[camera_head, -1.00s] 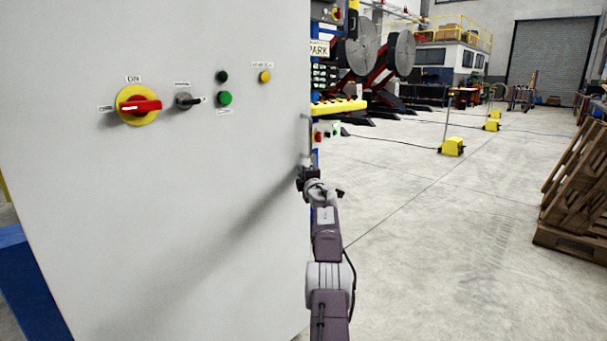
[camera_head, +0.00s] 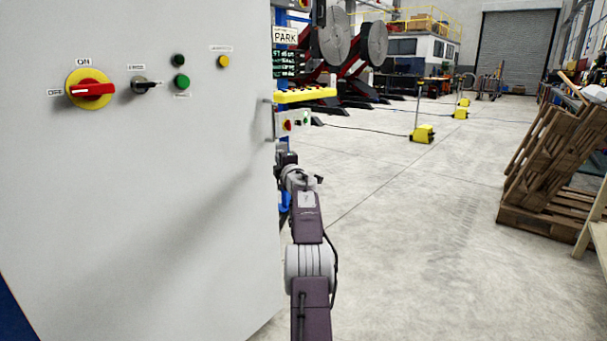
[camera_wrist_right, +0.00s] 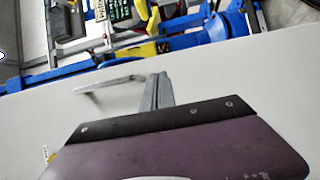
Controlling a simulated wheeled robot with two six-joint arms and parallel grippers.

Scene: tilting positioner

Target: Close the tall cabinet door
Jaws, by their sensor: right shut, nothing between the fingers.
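The tall cabinet door (camera_head: 150,210) is a large light grey panel filling the left of the head view. Its front carries a red and yellow rotary switch (camera_head: 90,89), a black selector and small round lamps or buttons. A thin bar handle (camera_head: 272,118) is at its right edge; it also shows in the wrist view (camera_wrist_right: 110,83). My right gripper (camera_head: 287,157) is shut and empty at the door's right edge, below the handle. In the wrist view its fingertips (camera_wrist_right: 158,88) are beside the handle, over the grey panel; contact cannot be told. My left gripper is out of view.
Behind the door's edge stand a yellow-topped control console (camera_head: 306,95) and the positioner's round plates (camera_head: 333,38). Yellow floor posts (camera_head: 422,134) stand farther back. Wooden pallets (camera_head: 550,165) are at the right. The grey floor between is open.

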